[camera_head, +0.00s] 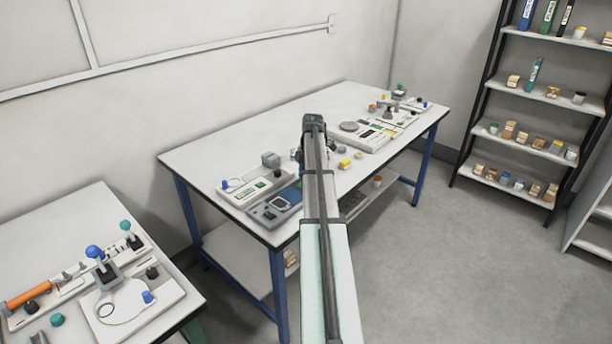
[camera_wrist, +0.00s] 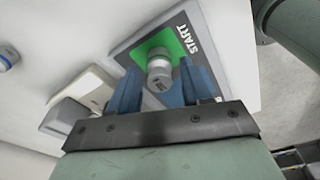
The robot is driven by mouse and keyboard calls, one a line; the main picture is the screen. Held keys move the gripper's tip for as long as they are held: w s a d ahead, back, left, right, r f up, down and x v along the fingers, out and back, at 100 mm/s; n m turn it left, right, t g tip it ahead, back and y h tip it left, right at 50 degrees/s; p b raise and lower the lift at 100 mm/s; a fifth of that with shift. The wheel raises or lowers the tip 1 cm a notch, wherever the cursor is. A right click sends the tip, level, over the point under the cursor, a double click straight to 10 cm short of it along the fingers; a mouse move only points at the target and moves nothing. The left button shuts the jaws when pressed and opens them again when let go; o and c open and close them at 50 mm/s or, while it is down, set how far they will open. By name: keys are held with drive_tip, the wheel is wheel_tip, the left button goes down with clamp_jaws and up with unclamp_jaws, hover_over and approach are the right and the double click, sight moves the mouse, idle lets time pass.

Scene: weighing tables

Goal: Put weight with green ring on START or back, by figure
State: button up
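A grey cylindrical weight (camera_wrist: 159,70) shows in the wrist view, between the two blue fingers of my gripper (camera_wrist: 163,82). It stands on or just over the green square (camera_wrist: 137,50) of a dark pad marked START (camera_wrist: 187,40). No green ring can be made out on it, and the figure on its end is too small to read. The fingers lie close on both sides of the weight; whether they touch it is unclear. In the camera_head view my arm hides my gripper and the weight, over the middle of the long table (camera_head: 240,145).
A pale block-like device (camera_wrist: 85,100) lies left of the pad in the wrist view, with a blue-ringed thing (camera_wrist: 8,58) at the far left. A second table (camera_head: 50,225) stands front left.

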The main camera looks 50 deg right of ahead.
drive_tip(key=shift+o, duration=0.3)
drive_tip(key=shift+r, duration=0.1)
wheel_tip(320, 180, up, 12)
drive_tip(key=d, duration=0.1)
drive_tip(key=shift+s+d, duration=0.2)
drive_tip(key=shift+s, duration=0.05)
idle(0.6)
